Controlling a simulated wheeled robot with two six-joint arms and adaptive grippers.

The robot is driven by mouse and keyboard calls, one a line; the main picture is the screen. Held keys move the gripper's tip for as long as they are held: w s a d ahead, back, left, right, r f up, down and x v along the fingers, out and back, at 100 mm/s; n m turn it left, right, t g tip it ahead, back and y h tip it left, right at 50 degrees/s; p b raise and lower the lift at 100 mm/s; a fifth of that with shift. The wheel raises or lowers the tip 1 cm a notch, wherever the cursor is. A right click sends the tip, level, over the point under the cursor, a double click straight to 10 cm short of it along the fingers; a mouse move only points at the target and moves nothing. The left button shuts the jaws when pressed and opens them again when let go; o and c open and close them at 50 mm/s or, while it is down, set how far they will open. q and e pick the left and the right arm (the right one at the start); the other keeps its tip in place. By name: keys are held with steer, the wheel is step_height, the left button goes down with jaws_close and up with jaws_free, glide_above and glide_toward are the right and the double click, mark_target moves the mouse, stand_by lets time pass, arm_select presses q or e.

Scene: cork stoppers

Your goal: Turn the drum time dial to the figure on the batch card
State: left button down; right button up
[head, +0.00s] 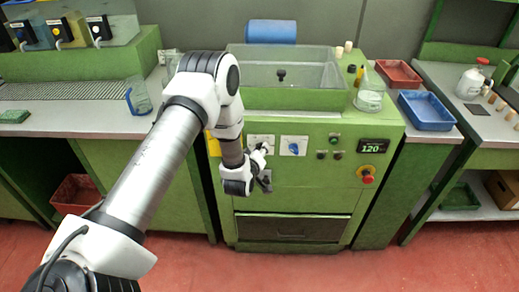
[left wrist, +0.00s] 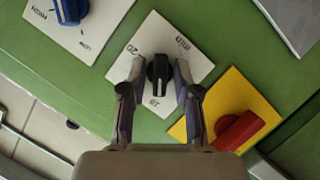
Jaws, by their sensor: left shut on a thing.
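The time dial is a black knob (left wrist: 158,72) on a white plate (left wrist: 145,45) marked "min", "20" and "10" in the left wrist view. My left gripper (left wrist: 156,82) has a finger on each side of the knob and is shut on it. In the head view, the left gripper (head: 266,152) is at the front of the green machine (head: 300,190), in front of the dial's plate (head: 258,138), and hides the knob. I cannot make out a batch card with a readable figure. My right gripper is not in view.
A blue knob (head: 294,147) on a white plate is right of the dial. A red knob (left wrist: 238,130) on a yellow plate is close to my left gripper. A display (head: 373,146) reading 120 and a red stop button (head: 367,176) are farther right.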

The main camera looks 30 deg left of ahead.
arm_select(q)
steer(key=m+g+y, duration=0.1)
steer(key=m, duration=0.2)
steer(key=m+g+y, duration=0.1)
steer(key=m+y, duration=0.1)
steer(key=m, duration=0.1)
steer(key=m+g+y, duration=0.1)
steer(key=m+y, duration=0.1)
steer(key=m, duration=0.1)
steer(key=shift+w+d+g, duration=0.1)
steer(key=shift+d+g, duration=0.1)
steer(key=shift+g, duration=0.1)
stand_by(0.6)
steer(key=c, duration=1.2)
jaws_free()
steer(key=shift+o, duration=0.2)
steer(key=v, duration=1.2)
steer(key=shift+d+f, duration=0.15)
steer(key=shift+f, duration=0.05)
